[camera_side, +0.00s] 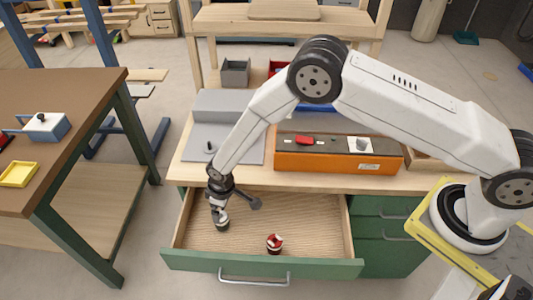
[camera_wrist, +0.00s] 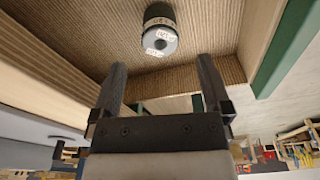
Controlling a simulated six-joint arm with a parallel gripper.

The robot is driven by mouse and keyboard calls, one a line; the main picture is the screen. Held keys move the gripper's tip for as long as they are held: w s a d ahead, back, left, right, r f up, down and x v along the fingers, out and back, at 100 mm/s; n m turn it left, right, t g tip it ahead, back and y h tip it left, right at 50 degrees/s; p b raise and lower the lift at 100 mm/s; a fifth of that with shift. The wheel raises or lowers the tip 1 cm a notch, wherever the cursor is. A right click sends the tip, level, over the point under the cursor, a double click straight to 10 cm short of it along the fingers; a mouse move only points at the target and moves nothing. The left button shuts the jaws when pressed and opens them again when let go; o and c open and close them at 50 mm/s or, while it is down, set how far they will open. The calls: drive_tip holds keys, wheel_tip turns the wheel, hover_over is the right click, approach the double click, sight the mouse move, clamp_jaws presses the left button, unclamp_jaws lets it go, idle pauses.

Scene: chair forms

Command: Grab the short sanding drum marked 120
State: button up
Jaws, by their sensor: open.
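A small dark grey drum with white labels (camera_side: 222,223) stands in the open drawer at the left, right by my gripper (camera_side: 219,200). In the wrist view the same-looking drum (camera_wrist: 161,32) shows at the top; its label print is too small and blurred to read surely. My gripper (camera_wrist: 160,72) is open, its two fingers apart with nothing between them, and the drum lies beyond the fingertips. A second short drum, red and white with a dark base (camera_side: 274,243), stands farther right in the drawer. Its marking cannot be read.
The green-fronted drawer (camera_side: 310,266) has wooden side walls around both drums and a ribbed floor. Above it, the wooden bench top holds an orange machine (camera_side: 325,153) and a grey machine (camera_side: 232,108). The drawer floor between and around the drums is clear.

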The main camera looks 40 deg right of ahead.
idle(0.7)
wheel_tip(320, 180, up, 8)
drive_tip(key=r, duration=0.1)
drive_tip(key=n+t+y, duration=0.4)
drive_tip(key=t+y, duration=0.2)
drive_tip(key=y, duration=0.3)
hover_over(224, 217)
drive_tip(key=s+d, duration=0.1)
drive_tip(key=d, duration=0.2)
drive_tip(key=shift+s+f, duration=0.2)
drive_tip(key=shift+f, duration=2.65)
